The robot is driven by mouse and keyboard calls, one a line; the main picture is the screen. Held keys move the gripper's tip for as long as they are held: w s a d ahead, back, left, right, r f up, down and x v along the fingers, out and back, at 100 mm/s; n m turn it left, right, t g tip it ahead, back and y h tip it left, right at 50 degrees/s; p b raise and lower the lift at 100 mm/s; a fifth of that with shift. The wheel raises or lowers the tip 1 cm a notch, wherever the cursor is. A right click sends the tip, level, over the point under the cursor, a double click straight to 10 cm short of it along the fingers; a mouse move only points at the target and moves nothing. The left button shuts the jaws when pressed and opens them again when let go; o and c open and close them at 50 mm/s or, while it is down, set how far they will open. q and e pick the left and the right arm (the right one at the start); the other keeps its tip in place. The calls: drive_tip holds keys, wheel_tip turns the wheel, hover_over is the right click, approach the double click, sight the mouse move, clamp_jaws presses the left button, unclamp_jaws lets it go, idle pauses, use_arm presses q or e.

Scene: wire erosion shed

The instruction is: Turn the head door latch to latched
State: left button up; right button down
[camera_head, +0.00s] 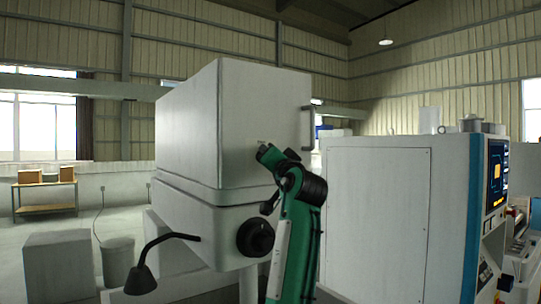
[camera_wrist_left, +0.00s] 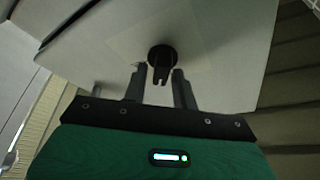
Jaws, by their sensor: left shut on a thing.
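The machine head (camera_head: 262,110) is a large pale grey box with a bar handle on its right side. In the left wrist view, the head door latch (camera_wrist_left: 162,55) is a small black round knob with a forked tab on a flat grey face. My left gripper (camera_wrist_left: 159,76) is shut on the latch, its two dark fingers on either side of the tab. In the head view my green left arm reaches up in front of the box; its fingertips and the latch are hard to make out there. My right gripper is not in view.
A black round knob (camera_head: 255,238) sits on the lower part of the head, beside my arm. A grey cabinet (camera_head: 380,215) with a control screen (camera_head: 496,172) stands close on the right.

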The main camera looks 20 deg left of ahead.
use_arm(q)
drive_tip(key=m+h+p, duration=0.1)
drive_tip(key=m, duration=0.2)
drive_tip(key=m+h+p, duration=0.1)
drive_tip(key=m+h, duration=0.1)
drive_tip(key=m, duration=0.1)
drive_tip(key=shift+w+f+m, duration=0.1)
drive_tip(key=shift+m, duration=0.3)
drive_tip(key=shift+f+m+g+h+p, duration=0.1)
drive_tip(key=shift+m+g+h+p, duration=0.25)
drive_tip(key=shift+m+p, duration=0.55)
drive_tip(key=shift+f+m+g+h+p, duration=0.15)
drive_tip(key=shift+m+g+p, duration=0.25)
drive_tip(key=shift+m, duration=1)
drive_tip(key=shift+c, duration=0.2)
drive_tip(key=o, duration=0.7)
drive_tip(key=shift+o, duration=0.2)
drive_tip(key=shift+a, duration=0.1)
drive_tip(key=shift+r, duration=0.1)
